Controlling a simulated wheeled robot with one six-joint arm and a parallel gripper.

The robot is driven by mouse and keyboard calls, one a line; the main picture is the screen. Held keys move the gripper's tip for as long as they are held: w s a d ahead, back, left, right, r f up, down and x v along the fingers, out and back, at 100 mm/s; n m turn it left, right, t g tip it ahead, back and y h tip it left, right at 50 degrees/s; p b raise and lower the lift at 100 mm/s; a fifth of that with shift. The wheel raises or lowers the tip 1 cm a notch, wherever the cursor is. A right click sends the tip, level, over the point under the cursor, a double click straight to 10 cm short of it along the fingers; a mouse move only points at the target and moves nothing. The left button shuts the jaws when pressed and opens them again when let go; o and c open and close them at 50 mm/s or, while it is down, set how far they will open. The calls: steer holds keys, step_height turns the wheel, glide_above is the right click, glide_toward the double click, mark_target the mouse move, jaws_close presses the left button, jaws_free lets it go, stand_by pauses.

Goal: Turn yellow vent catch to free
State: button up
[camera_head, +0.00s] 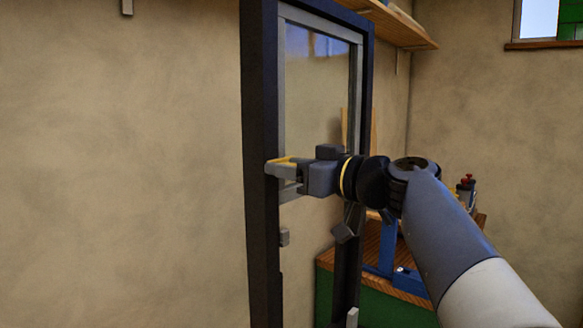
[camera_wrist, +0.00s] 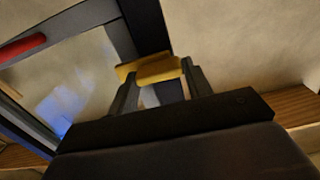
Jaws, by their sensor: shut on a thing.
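The yellow vent catch (camera_head: 283,159) is at the left side of the glazed panel (camera_head: 318,95), on the dark upright frame (camera_head: 262,120). My gripper (camera_head: 286,172) reaches it from the right and is shut on it. In the wrist view the yellow catch (camera_wrist: 152,70) lies between the two fingertips of my gripper (camera_wrist: 158,80). Only a short yellow bar shows. Its pivot and exact setting are partly hidden by the fingers.
A wooden bench (camera_head: 340,258) with a blue tool frame (camera_head: 385,250) stands behind the panel at the right. A shelf (camera_head: 405,30) is above it. A red bar (camera_wrist: 22,48) shows in the wrist view. The wall at the left is bare.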

steer(key=shift+m, duration=0.3)
steer(key=shift+o, duration=0.2)
steer(key=m+b, duration=0.1)
steer(key=m, duration=0.2)
steer(key=shift+m+b, duration=0.3)
steer(key=m, duration=0.4)
steer(key=shift+w+d+m, duration=0.1)
steer(key=shift+m, duration=0.2)
steer(key=shift+c, duration=0.2)
steer(key=shift+o, duration=0.2)
steer(key=m, duration=0.4)
steer(key=m+p, duration=0.1)
steer(key=m, duration=0.4)
steer(key=shift+f+p, duration=0.15)
steer(key=shift+p, duration=0.25)
steer(key=shift+c, duration=0.2)
steer(key=shift+o, duration=0.2)
steer(key=o, duration=1)
steer(key=shift+c, duration=0.2)
steer(key=shift+d, duration=0.1)
